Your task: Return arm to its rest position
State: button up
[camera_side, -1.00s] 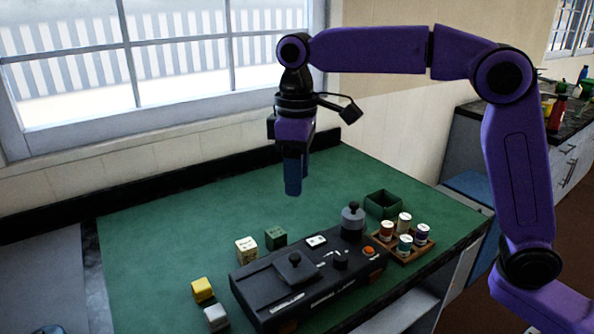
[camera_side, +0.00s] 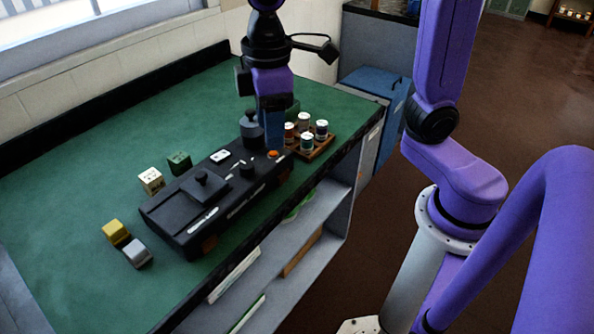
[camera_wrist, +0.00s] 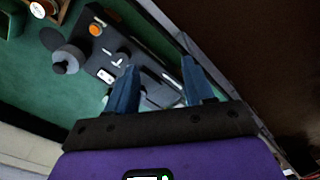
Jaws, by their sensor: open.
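My gripper (camera_side: 273,128) points down in the side view, at the right end of the black lever console (camera_side: 215,195). Its blue fingers appear next to the console's round grey knob and orange button; I cannot tell how far above or in front they are. In the wrist view, my gripper (camera_wrist: 158,80) has its two blue fingers spread apart with nothing held between them. The console (camera_wrist: 140,70) lies beyond the fingers there, with its orange button and grey knob at the upper left.
A wooden tray (camera_side: 318,151) of several small jars stands right of the console. A green block (camera_side: 179,162), cream block (camera_side: 151,181), yellow block (camera_side: 115,232) and grey block (camera_side: 137,253) sit to its left. The green table top (camera_side: 60,190) is clear at the far left.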

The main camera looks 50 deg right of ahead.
jog(key=s+d+f+n, duration=0.1)
jog(key=s+d+f, duration=0.2)
jog(key=s+d, duration=0.2)
jog(key=s+d+f, duration=0.4)
jog(key=s+d, duration=0.2)
jog(key=s, duration=0.4)
jog(key=shift+f+n, duration=0.25)
jog(key=shift+n, duration=0.15)
jog(key=shift+d, duration=0.1)
dwell(0.8)
